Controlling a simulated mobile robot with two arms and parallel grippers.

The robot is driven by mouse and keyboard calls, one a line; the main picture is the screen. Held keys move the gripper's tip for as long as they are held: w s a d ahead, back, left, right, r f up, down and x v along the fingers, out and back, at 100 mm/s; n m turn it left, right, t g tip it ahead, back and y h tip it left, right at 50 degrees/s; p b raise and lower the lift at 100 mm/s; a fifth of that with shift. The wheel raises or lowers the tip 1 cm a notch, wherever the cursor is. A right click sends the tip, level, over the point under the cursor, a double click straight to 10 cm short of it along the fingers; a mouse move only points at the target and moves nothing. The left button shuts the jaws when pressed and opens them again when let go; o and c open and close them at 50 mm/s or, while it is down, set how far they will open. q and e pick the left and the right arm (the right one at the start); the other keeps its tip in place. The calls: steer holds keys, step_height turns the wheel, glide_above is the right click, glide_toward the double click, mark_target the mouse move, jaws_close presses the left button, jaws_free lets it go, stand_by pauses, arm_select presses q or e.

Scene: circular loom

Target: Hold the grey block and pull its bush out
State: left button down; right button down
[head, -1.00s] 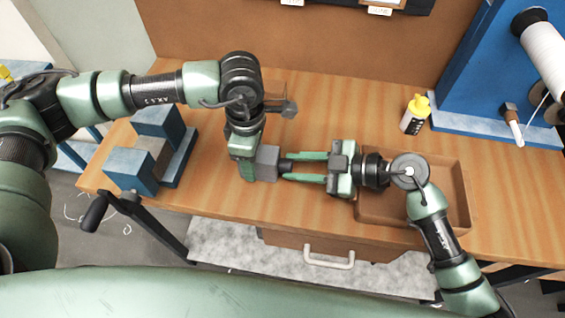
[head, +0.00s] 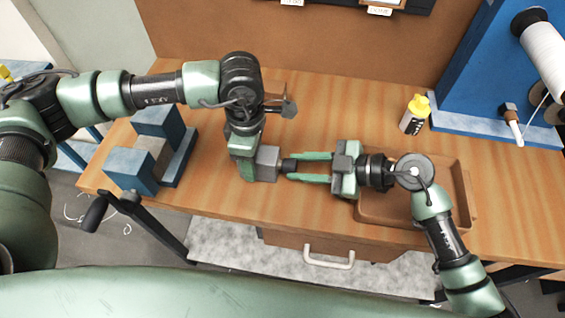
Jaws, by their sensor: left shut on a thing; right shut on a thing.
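The grey block (head: 267,163) is held at the fingers of my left gripper (head: 256,170), above the wooden bench. My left gripper is shut on it. The dark bush (head: 289,166) is at the fingertips of my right gripper (head: 291,167), which comes in from the right and is shut on it. The bush lies just right of the block's right face. A narrow gap seems to show between them, but I cannot tell whether the bush's far end is still inside the block.
A blue vise-like fixture (head: 129,168) with a grey piece stands on the bench's left. A brown tray (head: 462,197) lies under my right arm. A yellow-capped bottle (head: 414,115) and a blue machine frame (head: 462,85) stand at the right.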

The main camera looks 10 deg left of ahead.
steer(key=shift+d, duration=0.35)
steer(key=shift+d+r, duration=0.15)
steer(key=shift+d, duration=1.45)
step_height(320, 180, up, 8)
steer(key=shift+f, duration=0.25)
